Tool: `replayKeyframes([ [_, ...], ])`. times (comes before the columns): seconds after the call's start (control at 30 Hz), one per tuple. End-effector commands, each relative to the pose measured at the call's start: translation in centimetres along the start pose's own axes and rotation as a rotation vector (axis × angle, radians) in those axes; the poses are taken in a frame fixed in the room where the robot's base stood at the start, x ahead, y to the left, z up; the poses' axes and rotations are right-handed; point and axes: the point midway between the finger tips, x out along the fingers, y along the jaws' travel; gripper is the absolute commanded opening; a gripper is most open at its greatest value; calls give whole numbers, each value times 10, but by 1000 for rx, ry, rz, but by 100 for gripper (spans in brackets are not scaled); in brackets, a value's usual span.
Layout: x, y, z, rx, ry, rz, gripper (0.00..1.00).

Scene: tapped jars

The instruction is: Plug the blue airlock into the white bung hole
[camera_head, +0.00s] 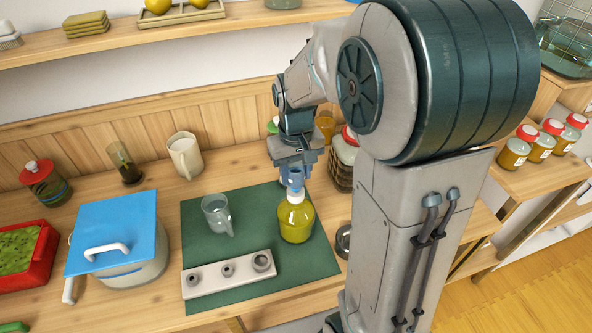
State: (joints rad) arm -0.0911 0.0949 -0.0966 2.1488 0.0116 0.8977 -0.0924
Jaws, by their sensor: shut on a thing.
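My gripper (293,163) points down over the green mat (200,245) and is shut on the blue airlock (294,178). The airlock is upright, directly above the white bung (295,195) in the neck of a rounded jar (296,222) of yellow-green liquid. The airlock's lower end meets the top of the bung in this view. I cannot tell whether it is in the hole, touching the rim or just above it. The bung hole itself is hidden.
A clear glass jug (217,213) and a white block with several round holes (229,275) stand on the mat. A pot with a blue lid (113,240) is at left. The mat's middle is clear.

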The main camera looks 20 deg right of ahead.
Motion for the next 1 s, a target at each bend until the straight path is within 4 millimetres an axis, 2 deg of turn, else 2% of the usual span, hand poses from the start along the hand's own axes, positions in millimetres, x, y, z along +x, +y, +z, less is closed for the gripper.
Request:
replayKeyframes([
  [0.47,0,0,0,0,0,0,11],
  [0.5,0,0,0,0,0,0,50],
  [0.57,0,0,0,0,0,0,64],
  [0.77,0,0,0,0,0,0,64],
  [0.8,0,0,0,0,0,0,75],
  [1.0,0,0,0,0,0,0,76],
])
